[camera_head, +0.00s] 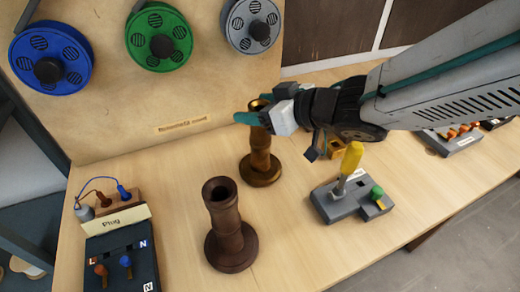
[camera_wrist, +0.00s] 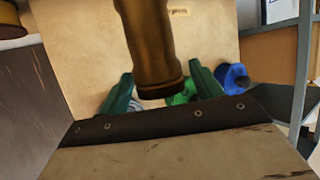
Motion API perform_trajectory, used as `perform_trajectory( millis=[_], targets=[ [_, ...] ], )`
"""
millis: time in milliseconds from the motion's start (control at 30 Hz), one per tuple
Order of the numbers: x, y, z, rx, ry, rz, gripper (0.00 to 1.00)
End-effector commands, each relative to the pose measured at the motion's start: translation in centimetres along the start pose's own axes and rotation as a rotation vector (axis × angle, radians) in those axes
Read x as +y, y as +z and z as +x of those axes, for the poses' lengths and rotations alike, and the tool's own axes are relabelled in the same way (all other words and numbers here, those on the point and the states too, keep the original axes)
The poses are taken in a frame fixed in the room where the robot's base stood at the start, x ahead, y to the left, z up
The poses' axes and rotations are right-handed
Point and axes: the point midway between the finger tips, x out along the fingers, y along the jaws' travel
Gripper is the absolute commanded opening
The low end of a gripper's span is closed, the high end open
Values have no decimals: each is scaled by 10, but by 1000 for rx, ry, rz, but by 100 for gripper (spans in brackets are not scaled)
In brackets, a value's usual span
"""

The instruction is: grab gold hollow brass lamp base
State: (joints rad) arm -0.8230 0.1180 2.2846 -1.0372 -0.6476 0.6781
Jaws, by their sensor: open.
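The gold hollow brass lamp base (camera_head: 261,165) stands upright on the workbench in the head view, with a round foot and a ridged stem. My gripper (camera_head: 254,108) is at the top of its stem, and the fingers hide part of the rim. In the wrist view the brass stem (camera_wrist: 148,40) reaches down between the two teal fingers of my gripper (camera_wrist: 161,80). The fingers are open, one on each side of the stem. I cannot tell whether either finger touches it.
A dark brown lamp base (camera_head: 229,230) stands in front of the brass one. A grey switch box with a yellow-handled tool (camera_head: 349,165) is to the right. The plug block (camera_head: 122,255) is at left. Blue (camera_head: 50,58), green and grey spools hang on the back board.

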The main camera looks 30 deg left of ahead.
Motion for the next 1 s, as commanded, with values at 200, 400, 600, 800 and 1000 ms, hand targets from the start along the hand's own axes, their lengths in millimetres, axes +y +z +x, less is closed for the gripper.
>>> perform_trajectory(
  millis=[200, 400, 600, 800, 1000],
  targets=[
    [0, 0, 14, 0, 0, 0, 65],
    [0, 0, 14, 0, 0, 0, 54],
    [0, 0, 14, 0, 0, 1, 0],
    [0, -2, 14, 4, 0, 0, 0],
    [0, -3, 13, 4, 0, 0, 0]
  ],
)
